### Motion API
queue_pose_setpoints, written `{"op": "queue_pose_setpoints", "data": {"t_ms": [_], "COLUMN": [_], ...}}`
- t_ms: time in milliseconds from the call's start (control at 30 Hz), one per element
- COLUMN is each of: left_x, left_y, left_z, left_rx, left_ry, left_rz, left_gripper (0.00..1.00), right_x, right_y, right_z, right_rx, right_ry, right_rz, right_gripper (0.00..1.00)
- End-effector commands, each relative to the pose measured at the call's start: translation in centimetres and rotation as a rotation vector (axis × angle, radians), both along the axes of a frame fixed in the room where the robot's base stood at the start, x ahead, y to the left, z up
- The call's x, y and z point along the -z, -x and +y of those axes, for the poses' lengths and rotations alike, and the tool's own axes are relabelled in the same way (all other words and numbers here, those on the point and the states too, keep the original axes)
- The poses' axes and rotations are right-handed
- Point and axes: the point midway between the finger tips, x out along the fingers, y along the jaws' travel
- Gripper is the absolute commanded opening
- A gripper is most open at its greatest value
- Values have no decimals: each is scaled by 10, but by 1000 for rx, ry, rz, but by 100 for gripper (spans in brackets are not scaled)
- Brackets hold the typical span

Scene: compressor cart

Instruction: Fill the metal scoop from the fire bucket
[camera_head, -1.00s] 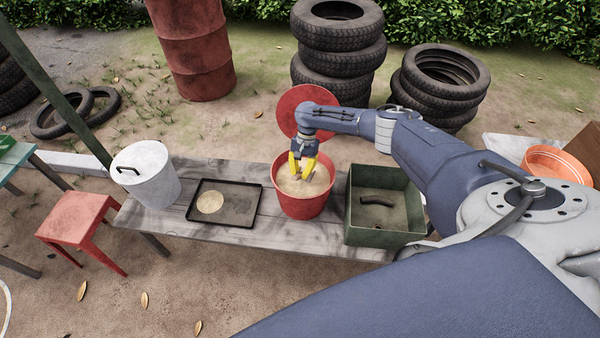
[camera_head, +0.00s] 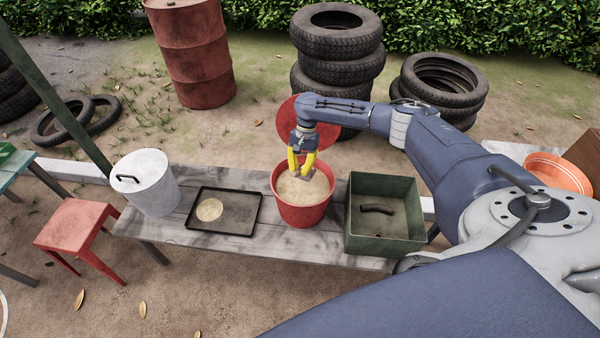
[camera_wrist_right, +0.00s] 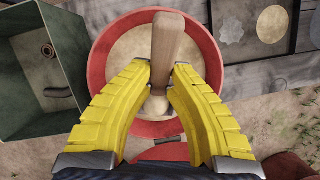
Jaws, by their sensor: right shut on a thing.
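The red fire bucket (camera_head: 302,215) stands on the bench, filled with pale sand (camera_head: 292,190). My right gripper (camera_head: 303,170) points down over the bucket's mouth, its yellow fingers shut on the metal scoop. A small grey metal part of the scoop (camera_head: 306,175) shows at the fingertips, close to the sand. In the right wrist view the fingers (camera_wrist_right: 168,68) close around the scoop's wooden handle (camera_wrist_right: 168,42), with the bucket's red rim (camera_wrist_right: 98,55) around it. The scoop's bowl is mostly hidden, so its load cannot be told. My left gripper is not in view.
A black tray (camera_head: 245,223) with a pale round patch (camera_head: 209,209) lies left of the bucket, beside a white lidded bin (camera_head: 150,188). A green box (camera_head: 383,235) holding a dark curved piece stands right. A red disc (camera_head: 286,122) and tyres (camera_head: 338,70) are behind.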

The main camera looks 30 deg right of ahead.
Motion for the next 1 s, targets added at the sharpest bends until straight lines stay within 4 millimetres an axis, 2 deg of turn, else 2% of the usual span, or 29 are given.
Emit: {"op": "queue_pose_setpoints", "data": {"t_ms": [733, 1000], "left_x": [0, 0], "left_y": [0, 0], "left_z": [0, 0], "left_rx": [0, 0], "left_ry": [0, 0], "left_rz": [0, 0], "left_gripper": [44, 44], "right_x": [-51, -61], "right_y": [0, 0], "right_z": [0, 0], "right_rx": [-2, 0], "right_ry": [0, 1], "right_rz": [-2, 0], "right_gripper": [0, 0]}}
